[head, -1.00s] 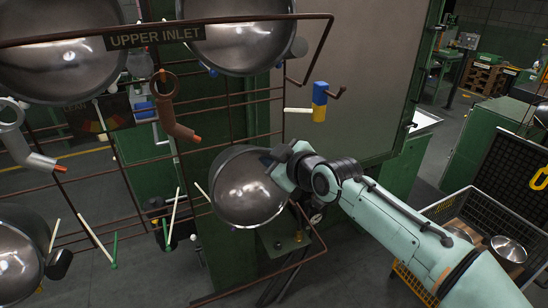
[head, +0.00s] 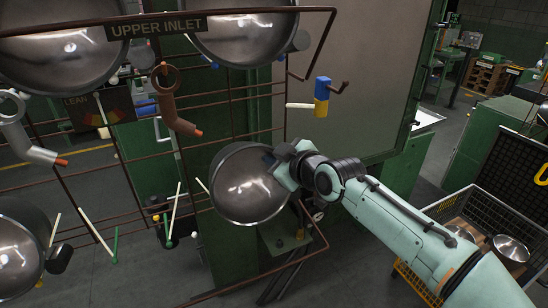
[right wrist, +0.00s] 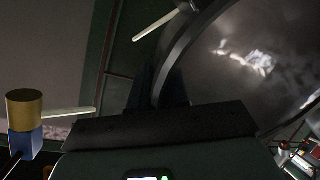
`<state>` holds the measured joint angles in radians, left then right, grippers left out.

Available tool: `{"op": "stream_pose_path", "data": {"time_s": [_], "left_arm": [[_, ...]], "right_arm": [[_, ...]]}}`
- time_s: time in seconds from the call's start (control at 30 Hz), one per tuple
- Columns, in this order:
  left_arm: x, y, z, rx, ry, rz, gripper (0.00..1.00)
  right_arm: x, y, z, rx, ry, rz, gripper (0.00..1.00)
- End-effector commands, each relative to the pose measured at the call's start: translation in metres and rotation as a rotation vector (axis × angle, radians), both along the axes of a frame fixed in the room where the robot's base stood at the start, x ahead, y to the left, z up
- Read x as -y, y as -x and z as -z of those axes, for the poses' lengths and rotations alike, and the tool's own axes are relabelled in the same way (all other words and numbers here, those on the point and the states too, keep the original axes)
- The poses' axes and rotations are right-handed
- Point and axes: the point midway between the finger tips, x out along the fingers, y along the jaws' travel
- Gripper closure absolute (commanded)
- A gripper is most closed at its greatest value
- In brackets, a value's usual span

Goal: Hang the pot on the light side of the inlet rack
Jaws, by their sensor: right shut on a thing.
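A steel pot (head: 245,186) is held by my right gripper (head: 279,166) at its right rim, in front of the rack's lower right part. In the right wrist view the pot (right wrist: 245,55) fills the upper right, its rim beside the gripper. The rack (head: 230,98) is a brown wire frame with an "UPPER INLET" sign (head: 157,28). White pegs stick out of it, one (head: 299,106) near the blue and yellow block (head: 321,97). I cannot tell whether the pot touches a peg. My left gripper is not in view.
Other pots hang on the rack at the upper left (head: 65,55), top middle (head: 240,38) and lower left (head: 18,258). A grey hook-shaped part (head: 25,140) and a brown one (head: 172,105) hang there too. A wire crate (head: 470,215) holding pots stands at the right.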

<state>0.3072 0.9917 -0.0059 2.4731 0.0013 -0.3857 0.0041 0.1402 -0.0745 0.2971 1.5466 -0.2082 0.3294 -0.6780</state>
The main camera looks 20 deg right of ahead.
Motion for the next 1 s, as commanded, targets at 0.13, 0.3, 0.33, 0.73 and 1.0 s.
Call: {"op": "stream_pose_path", "data": {"time_s": [0.13, 0.3, 0.33, 0.73, 1.0], "left_arm": [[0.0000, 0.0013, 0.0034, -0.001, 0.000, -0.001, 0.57], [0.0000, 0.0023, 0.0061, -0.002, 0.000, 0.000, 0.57], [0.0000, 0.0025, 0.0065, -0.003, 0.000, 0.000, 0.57], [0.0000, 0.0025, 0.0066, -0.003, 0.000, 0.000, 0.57], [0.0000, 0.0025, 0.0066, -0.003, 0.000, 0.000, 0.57]], "right_arm": [[0.0005, 0.0006, 0.0054, -0.006, 0.002, 0.000, 1.00], [-0.0001, 0.0013, 0.0084, -0.008, 0.002, -0.001, 1.00], [-0.0002, 0.0014, 0.0089, -0.009, 0.002, -0.002, 1.00], [-0.0014, 0.0012, 0.0103, -0.011, 0.002, -0.004, 0.55], [-0.0005, 0.0014, 0.0104, -0.012, 0.003, -0.002, 0.55]]}}
